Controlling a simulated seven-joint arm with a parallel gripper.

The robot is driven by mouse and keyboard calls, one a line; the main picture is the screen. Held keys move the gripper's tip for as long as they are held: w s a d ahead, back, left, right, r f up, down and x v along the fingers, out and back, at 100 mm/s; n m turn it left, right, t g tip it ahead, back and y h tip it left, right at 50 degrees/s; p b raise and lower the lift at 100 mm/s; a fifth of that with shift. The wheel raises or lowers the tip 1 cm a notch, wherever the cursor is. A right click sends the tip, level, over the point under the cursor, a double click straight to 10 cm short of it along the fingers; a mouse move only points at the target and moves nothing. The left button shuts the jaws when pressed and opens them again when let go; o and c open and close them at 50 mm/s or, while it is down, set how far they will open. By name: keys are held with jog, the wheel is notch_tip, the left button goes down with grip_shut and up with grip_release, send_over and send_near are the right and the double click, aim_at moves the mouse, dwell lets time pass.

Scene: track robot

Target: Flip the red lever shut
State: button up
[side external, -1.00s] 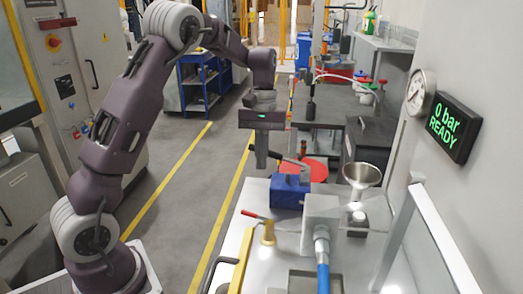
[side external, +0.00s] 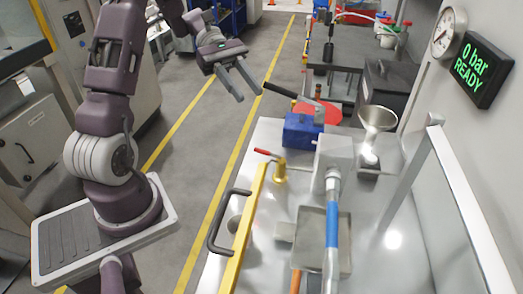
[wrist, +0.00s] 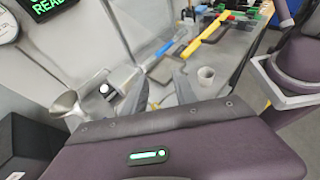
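The red lever (side external: 264,152) is a short handle on top of a small brass valve (side external: 280,171) on the grey bench. It sticks out to the left, roughly level, towards the bench's left edge. My gripper (side external: 248,95) is up and to the left of the lever in the picture, clear of it. Its two fingers are apart with nothing between them. In the wrist view my gripper (wrist: 160,92) also shows spread, empty fingers. I cannot make out the red lever for sure in the wrist view.
A blue block (side external: 302,130) with a black-handled lever (side external: 281,91) stands behind the valve. A yellow bar (side external: 246,230) and black handle (side external: 216,226) run along the bench's left edge. The display (side external: 483,68) reads "0 bar READY".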

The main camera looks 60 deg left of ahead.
jog(key=s+a+r+n+t+h, duration=0.1)
jog(key=a+r+n+t+h, duration=0.15)
jog(key=n+t, duration=0.6)
send_near(261, 151)
jog(key=x, duration=0.3)
jog(key=shift+m, duration=0.35)
jog(key=x, duration=0.6)
jog(key=shift+w+d+f, duration=0.1)
jog(key=shift+w+f, duration=0.15)
jog(key=shift+f, duration=0.05)
jog(key=shift+w+d, duration=0.15)
jog(key=shift+d, duration=0.1)
grip_shut()
